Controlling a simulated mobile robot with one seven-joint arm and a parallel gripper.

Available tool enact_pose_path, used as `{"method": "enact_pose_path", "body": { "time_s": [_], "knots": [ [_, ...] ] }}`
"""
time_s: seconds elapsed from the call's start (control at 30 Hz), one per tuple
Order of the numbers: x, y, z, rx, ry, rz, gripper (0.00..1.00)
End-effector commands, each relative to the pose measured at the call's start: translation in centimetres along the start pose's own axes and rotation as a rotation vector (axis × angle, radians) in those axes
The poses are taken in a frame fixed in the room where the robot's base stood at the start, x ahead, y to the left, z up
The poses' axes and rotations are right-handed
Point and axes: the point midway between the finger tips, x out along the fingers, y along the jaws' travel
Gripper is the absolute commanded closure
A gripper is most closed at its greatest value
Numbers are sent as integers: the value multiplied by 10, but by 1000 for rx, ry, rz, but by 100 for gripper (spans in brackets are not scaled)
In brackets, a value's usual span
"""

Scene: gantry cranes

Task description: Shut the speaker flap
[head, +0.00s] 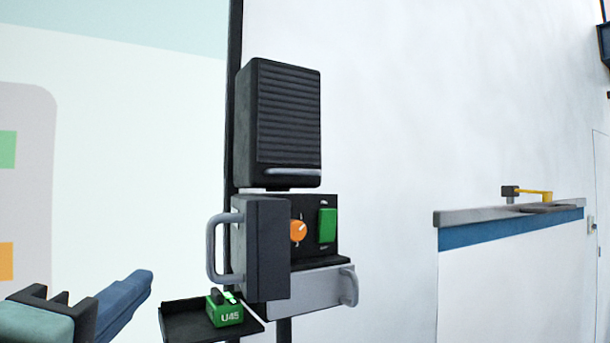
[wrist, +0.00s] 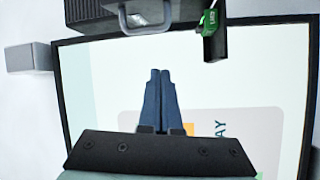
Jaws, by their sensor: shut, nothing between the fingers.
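The dark speaker (head: 288,115) with a ribbed front hangs upright on a post in the head view. A grey bar handle (head: 293,172) lies across the bottom of its front. I cannot tell how far this ribbed front, likely the flap, stands open. Part of a ribbed dark face (wrist: 90,10) shows at the top edge of the wrist view. My gripper (head: 150,275) is at the lower left of the head view, below and left of the speaker and apart from it. Its blue fingers (wrist: 159,72) are together and empty in the wrist view.
Below the speaker are a dark box with a side handle (head: 266,250), an orange knob (head: 298,231), a green switch (head: 327,225) and a grey drawer front (head: 315,292). A green U45 block (head: 225,312) sits on a black tray (head: 180,325) near my gripper.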

Motion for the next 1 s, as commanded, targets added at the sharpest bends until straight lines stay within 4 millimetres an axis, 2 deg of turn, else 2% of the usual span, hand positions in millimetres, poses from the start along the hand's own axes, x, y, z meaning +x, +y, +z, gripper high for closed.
{"method": "enact_pose_path", "body": {
  "time_s": [0.03, 0.2, 0.37, 0.47, 0.9, 1.0],
  "knots": [
    [0, 17, -9, -56, -8, -23, 100],
    [-4, 21, -18, -178, -30, -76, 100],
    [2, 19, -18, -204, -37, -91, 100],
    [14, 18, -17, -203, -39, -93, 100],
    [99, 12, -13, -200, -37, -92, 100],
    [86, 16, -2, -198, -36, -87, 100]
  ]
}}
